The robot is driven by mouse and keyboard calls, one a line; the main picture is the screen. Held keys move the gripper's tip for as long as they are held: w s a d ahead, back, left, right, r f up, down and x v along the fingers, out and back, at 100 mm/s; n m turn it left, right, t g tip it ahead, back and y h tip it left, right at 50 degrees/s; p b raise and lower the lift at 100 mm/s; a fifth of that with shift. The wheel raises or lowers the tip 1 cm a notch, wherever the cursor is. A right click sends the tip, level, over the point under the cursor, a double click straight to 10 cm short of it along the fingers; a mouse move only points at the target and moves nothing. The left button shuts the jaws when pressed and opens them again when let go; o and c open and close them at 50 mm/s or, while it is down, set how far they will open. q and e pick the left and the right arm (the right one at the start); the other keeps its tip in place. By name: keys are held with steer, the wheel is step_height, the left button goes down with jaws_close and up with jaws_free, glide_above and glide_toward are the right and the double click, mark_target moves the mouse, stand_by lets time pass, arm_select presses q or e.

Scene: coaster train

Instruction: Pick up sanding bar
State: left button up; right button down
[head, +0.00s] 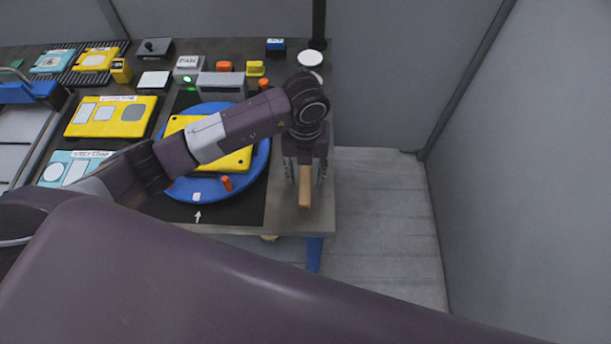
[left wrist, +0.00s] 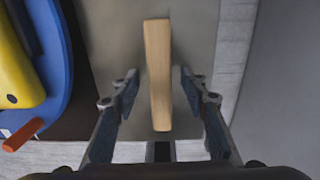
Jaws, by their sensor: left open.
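The sanding bar is a tan wooden block (head: 305,188) near the front right corner of the grey table. In the left wrist view the bar (left wrist: 158,75) lies lengthwise between the fingers of my left gripper (left wrist: 158,88). The blue-padded fingers are open, with a gap on each side of the bar. In the head view my left gripper (head: 305,174) points down over the bar, and its wrist hides the far part. My right gripper is not in view.
A blue round turntable (head: 262,165) with a yellow plate (head: 240,160) and an orange peg (head: 227,183) stands left of the bar. A white round disc (head: 310,58) is behind. The table's right edge (head: 332,170) is close, with open floor beyond.

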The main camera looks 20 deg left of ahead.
arm_select(q)
jaws_close()
steer(key=shift+r, duration=0.1)
stand_by(0.3)
step_height(320, 180, up, 9)
steer(key=shift+w+r+b, duration=0.1)
steer(key=shift+w+b, duration=0.05)
steer(key=shift+b, duration=1.1)
step_height(320, 180, up, 11)
glide_above(306, 174)
